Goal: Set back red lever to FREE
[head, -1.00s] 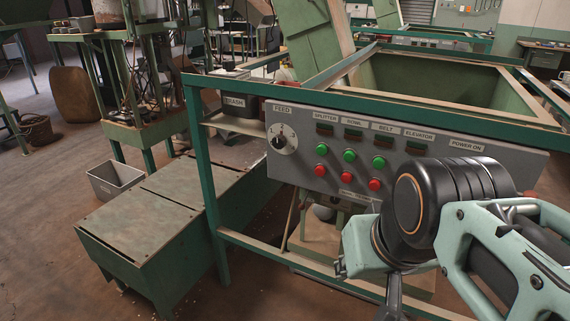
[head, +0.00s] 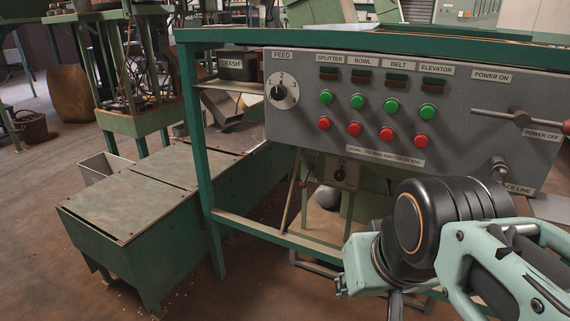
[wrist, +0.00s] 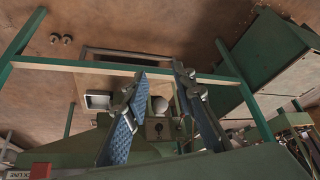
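The grey control panel (head: 455,137) carries a lever at its right side, between the POWER ON and POWER OFF labels. I cannot tell which of these is the back lever, and I read no FREE label. My gripper (wrist: 160,110) shows in the wrist view with its two blue-padded fingers apart and nothing held between them. In the head view my arm's wrist stands in front of the panel's lower right and hides the fingers.
Red and green buttons and a FEED dial (head: 280,91) sit on the panel. A small dial box (head: 341,174) hangs below it. A green frame post (head: 196,150) and a low green bench (head: 135,210) stand left.

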